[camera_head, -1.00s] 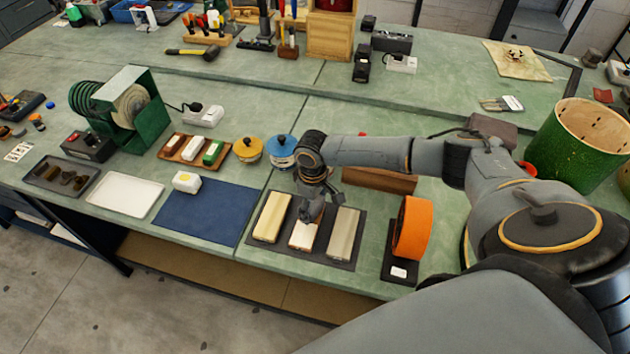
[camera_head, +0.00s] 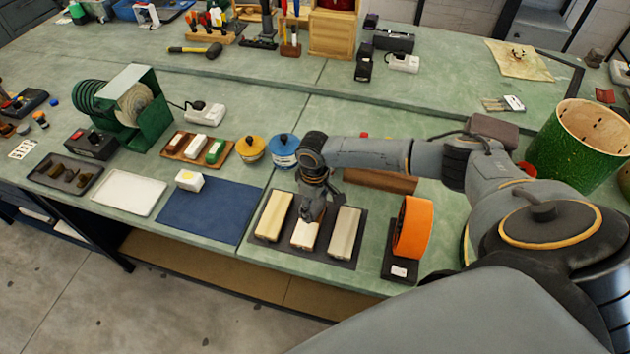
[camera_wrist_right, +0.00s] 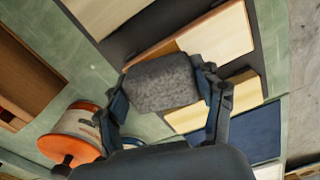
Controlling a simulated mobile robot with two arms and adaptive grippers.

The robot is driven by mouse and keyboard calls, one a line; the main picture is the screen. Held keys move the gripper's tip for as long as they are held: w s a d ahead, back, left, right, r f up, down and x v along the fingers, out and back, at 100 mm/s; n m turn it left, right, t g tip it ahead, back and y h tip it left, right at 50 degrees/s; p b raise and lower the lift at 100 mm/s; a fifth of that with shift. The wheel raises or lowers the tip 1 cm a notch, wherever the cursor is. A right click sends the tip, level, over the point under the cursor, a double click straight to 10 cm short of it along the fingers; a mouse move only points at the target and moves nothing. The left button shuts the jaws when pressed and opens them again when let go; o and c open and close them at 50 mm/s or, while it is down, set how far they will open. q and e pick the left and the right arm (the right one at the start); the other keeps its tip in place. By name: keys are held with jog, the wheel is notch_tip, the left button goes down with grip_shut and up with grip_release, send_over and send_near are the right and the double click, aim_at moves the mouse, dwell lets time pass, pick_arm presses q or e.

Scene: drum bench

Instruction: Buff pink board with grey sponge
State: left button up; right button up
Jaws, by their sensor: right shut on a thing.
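Three long boards lie side by side on a dark mat (camera_head: 332,255). The middle one is the pink board (camera_head: 305,240), pale on top with an orange-brown edge; it also shows in the wrist view (camera_wrist_right: 222,35). My right gripper (camera_head: 314,208) is over the far half of this board. It is shut on the grey sponge (camera_wrist_right: 160,84), a speckled block between its fingers in the wrist view. The sponge is hidden by the gripper in the head view, and I cannot tell whether it touches the board. My left gripper is out of view.
An orange roll (camera_head: 412,228) stands to the right. A blue mat (camera_head: 208,212) with a white block (camera_head: 189,180) lies left. Blue (camera_head: 284,153) and yellow (camera_head: 251,150) tubs stand behind.

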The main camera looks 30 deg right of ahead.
aim_at(311, 224)
jog(key=shift+s+a+r+p, duration=0.1)
jog(key=shift+s+a+p, duration=1.05)
jog(key=shift+a+p, duration=0.1)
jog(key=shift+s+a, duration=0.15)
jog(key=shift+a, duration=0.05)
jog(key=shift+d, duration=0.1)
jog(key=shift+w+d+b, duration=0.45)
jog(key=shift+w+d, duration=0.5)
jog(key=shift+d, duration=0.05)
jog(key=shift+a, duration=0.1)
jog(key=shift+s+a+p, duration=0.55)
jog(key=shift+s+p, duration=0.05)
jog(key=shift+p, duration=0.2)
jog(key=shift+s+a+p, duration=0.3)
jog(key=shift+a, duration=0.1)
